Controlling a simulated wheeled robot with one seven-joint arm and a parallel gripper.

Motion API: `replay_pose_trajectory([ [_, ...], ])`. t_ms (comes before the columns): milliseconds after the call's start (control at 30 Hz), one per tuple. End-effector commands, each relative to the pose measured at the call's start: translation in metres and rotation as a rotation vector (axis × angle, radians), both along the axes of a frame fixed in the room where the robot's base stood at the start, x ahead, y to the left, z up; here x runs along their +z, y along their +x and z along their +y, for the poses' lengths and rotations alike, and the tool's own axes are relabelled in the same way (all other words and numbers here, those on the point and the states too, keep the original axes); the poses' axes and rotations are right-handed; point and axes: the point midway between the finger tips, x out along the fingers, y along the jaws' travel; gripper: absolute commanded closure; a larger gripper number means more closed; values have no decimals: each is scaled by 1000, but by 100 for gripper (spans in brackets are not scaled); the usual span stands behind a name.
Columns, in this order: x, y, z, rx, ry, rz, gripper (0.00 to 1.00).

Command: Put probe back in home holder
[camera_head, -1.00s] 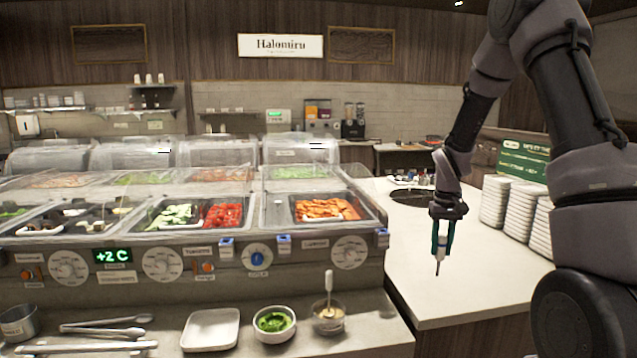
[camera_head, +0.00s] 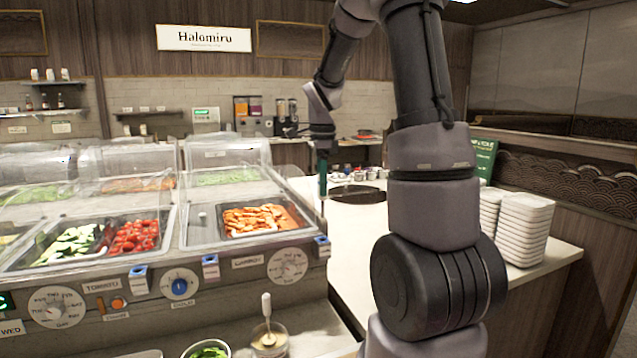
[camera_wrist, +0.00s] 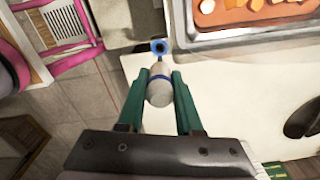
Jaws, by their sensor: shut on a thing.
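My gripper (camera_head: 322,178) has green fingers and is shut on the probe. The probe (camera_wrist: 159,90) has a white body with a blue band, and its thin tip points down in the head view. Blue-topped holders sit along the front of the food counter: one at the right corner (camera_head: 322,246), one by the carrot label (camera_head: 210,267) and one further left (camera_head: 138,279). My gripper is above the right corner holder in the head view. In the wrist view a blue ring (camera_wrist: 159,46) shows just past the probe, apart from or touching it I cannot tell. No label marks the home holder.
A pan of carrots (camera_head: 256,219) lies beside the right corner holder. White plate stacks (camera_head: 525,230) stand on the right counter, which has free room.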

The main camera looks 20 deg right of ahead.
Motion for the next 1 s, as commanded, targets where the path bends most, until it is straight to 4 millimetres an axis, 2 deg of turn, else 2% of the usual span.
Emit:
replay_pose_trajectory([
  [533,-47,0,0,3,1,2,100],
  [1000,-56,0,0,3,0,0,100],
])
